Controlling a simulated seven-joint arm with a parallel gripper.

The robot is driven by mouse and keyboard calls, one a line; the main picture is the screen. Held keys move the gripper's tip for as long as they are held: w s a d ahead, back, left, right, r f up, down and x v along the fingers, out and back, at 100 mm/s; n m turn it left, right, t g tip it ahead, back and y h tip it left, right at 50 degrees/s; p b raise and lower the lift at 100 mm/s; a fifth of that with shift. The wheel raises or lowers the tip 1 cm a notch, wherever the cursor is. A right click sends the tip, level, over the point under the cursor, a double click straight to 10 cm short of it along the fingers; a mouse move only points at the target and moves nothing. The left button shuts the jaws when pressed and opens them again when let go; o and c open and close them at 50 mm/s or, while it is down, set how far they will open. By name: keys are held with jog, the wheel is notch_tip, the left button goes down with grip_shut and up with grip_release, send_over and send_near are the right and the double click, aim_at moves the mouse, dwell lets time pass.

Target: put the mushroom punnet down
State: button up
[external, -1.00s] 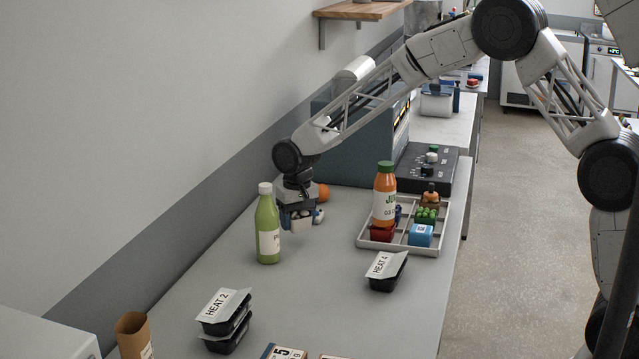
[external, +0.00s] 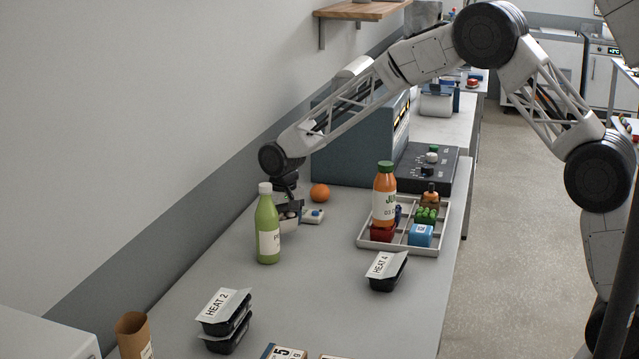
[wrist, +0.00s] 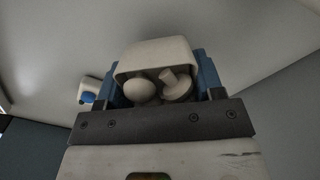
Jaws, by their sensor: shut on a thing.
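The mushroom punnet (external: 290,226) is a small pale tray beside the green bottle, partly hidden behind the bottle. In the wrist view its pale wall (wrist: 155,52) and two whitish mushrooms show between blue fingers. My gripper (external: 287,210) points down and is shut on the punnet; it also shows in the wrist view (wrist: 157,80). The punnet is at or just above the table; I cannot tell whether its base touches.
The green bottle (external: 267,228) stands close in front of the punnet. A small white thing with a blue top (external: 313,216) and an orange (external: 319,193) are to the right. A divided tray (external: 430,250) and black HEAT 4 box (external: 386,275) stand farther right. The middle tabletop is clear.

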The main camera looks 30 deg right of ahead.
aim_at(284, 213)
jog(key=shift+f, duration=1.2)
jog(key=shift+f, duration=0.15)
jog(key=o, duration=0.9)
notch_tip(284, 213, up, 12)
jog(key=shift+r, duration=0.15)
dwell(0.3)
